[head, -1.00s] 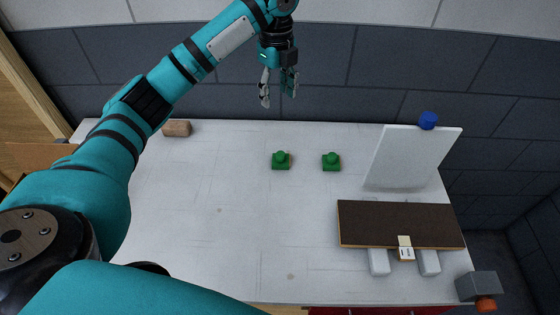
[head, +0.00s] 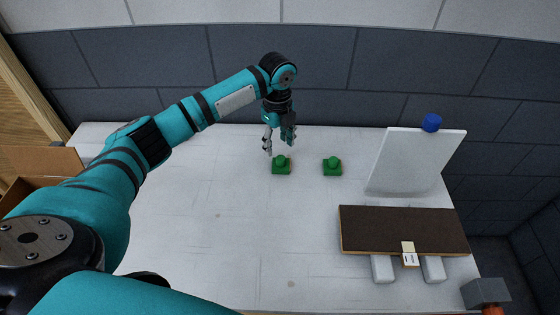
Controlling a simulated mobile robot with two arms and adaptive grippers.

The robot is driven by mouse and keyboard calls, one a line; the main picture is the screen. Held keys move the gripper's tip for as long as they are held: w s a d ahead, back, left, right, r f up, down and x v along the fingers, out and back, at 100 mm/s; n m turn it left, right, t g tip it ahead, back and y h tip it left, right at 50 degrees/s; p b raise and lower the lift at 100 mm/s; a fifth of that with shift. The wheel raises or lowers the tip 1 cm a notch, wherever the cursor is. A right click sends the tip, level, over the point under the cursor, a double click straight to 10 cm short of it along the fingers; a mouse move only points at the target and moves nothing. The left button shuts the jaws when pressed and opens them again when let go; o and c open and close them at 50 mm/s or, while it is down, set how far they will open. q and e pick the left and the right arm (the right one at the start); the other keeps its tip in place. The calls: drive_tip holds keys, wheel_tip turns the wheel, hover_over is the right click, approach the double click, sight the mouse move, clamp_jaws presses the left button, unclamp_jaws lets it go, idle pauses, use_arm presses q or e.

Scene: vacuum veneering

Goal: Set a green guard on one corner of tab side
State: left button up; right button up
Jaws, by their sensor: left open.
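Two green guards sit on the white table, a left one (head: 281,166) and a right one (head: 332,166), each with a rounded knob on top. My left gripper (head: 279,149) is open and empty, pointing down just above the left guard; whether a finger touches it I cannot tell. A dark brown panel (head: 400,228) with a light edge lies at the right, raised on white blocks (head: 382,268). A pale tab (head: 409,254) with dark marks sits on its front edge. No guard is on the panel. My right gripper is not in view.
A white upright sheet (head: 415,160) with a blue knob (head: 431,122) stands behind the panel. A grey block (head: 486,291) is at the front right corner. A cardboard box (head: 40,162) is at the left. The middle of the white table (head: 240,230) is clear.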

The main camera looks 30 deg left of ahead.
sight(281, 158)
use_arm(q)
drive_tip(key=shift+w+d+f+p, duration=0.15)
drive_tip(key=shift+f+p, duration=0.15)
drive_tip(key=shift+f, duration=0.65)
drive_tip(key=shift+s+d+f+p, duration=0.1)
drive_tip(key=shift+f+p, duration=0.15)
drive_tip(key=shift+f, duration=0.7)
drive_tip(key=shift+w+d+f+p, duration=0.15)
drive_tip(key=shift+f+p, duration=0.15)
drive_tip(key=shift+f, duration=0.65)
drive_tip(key=shift+s, duration=0.1)
drive_tip(key=c, duration=1)
drive_tip(key=shift+r, duration=0.1)
